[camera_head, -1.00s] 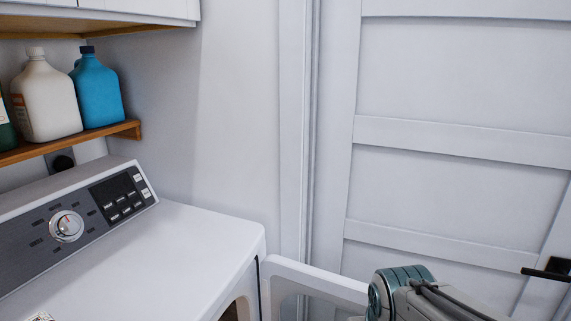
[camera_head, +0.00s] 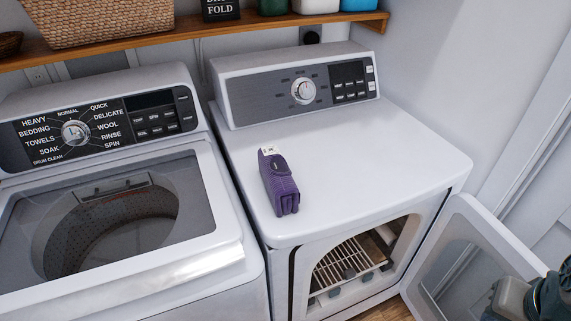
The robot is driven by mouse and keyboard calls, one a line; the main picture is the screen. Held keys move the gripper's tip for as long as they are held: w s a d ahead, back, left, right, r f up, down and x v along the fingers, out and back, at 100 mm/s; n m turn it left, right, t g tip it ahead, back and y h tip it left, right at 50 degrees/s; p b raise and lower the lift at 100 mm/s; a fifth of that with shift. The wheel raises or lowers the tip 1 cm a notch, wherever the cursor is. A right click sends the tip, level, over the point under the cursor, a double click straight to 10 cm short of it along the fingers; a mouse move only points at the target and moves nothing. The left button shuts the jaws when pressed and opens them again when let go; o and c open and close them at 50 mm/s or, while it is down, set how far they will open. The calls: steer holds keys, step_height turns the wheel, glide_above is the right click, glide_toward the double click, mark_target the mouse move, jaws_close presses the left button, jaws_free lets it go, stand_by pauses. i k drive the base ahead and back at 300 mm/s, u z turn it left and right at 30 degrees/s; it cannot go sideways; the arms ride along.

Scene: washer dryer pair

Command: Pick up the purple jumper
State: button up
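The purple jumper (camera_head: 279,184) lies folded in a narrow bundle on the white top of the dryer (camera_head: 365,160), left of its middle and near the front left. A small white label with dark marks shows at its far end. Part of my arm shows at the bottom right corner, in front of the open dryer door. My gripper's fingers cannot be seen, so its state does not show. The arm part is well to the right of the jumper and apart from it.
The dryer door (camera_head: 478,245) stands open to the right, with a wire rack (camera_head: 345,262) inside the drum. The top-load washer (camera_head: 120,215) stands at left. A wooden shelf (camera_head: 225,30) with a wicker basket (camera_head: 105,20) and bottles runs behind. The dryer top around the jumper is clear.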

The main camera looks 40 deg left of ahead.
mark_target(284, 194)
steer(key=z, duration=1.95)
steer(key=k, duration=0.95)
steer(key=u, duration=1.45)
